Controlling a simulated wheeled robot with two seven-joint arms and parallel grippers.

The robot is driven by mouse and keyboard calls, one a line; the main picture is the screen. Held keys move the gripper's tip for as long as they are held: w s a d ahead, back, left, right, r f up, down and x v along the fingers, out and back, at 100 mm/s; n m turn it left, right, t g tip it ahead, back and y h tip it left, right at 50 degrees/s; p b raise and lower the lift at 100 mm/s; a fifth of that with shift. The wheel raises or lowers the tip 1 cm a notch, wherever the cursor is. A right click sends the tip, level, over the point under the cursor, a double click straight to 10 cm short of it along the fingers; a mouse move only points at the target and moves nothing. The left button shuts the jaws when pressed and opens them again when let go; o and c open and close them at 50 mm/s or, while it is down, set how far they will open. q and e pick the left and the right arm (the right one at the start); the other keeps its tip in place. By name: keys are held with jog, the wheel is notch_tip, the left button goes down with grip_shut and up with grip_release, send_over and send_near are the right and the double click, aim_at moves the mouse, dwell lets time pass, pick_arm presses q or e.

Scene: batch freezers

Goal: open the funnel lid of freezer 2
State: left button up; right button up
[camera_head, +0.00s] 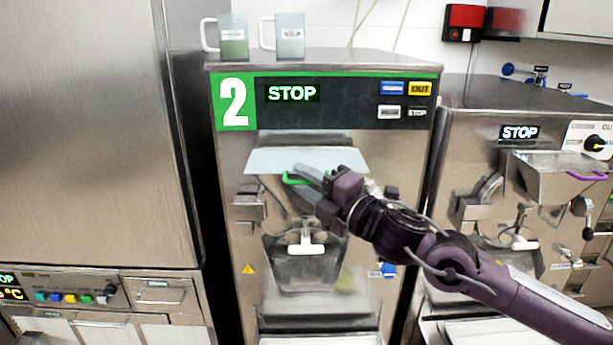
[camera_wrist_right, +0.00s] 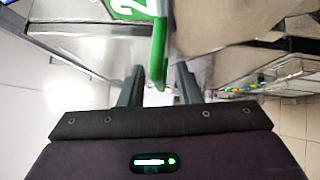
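Freezer 2 (camera_head: 225,165) stands in the middle of the head view, with a green panel and a white "2". Its funnel lid (camera_head: 268,160) is a pale flat plate below the panel and looks closed. The lid's green handle (camera_head: 290,179) is at its front edge, partly hidden by my fingers. My right gripper (camera_head: 298,180) is at the handle, its fingers apart. In the right wrist view the green handle (camera_wrist_right: 160,50) lines up with the gap between the fingers; I cannot tell whether either finger touches it. My left gripper is not in view.
Another freezer (camera_head: 470,135) with a purple-handled funnel (camera_head: 586,176) stands close on the right. A tall steel cabinet (camera_head: 85,120) is on the left. Two clear jugs stand on top of freezer 2, the left one (camera_head: 232,38) and the right one (camera_head: 290,36).

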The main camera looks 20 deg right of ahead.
grip_shut()
dwell(0.5)
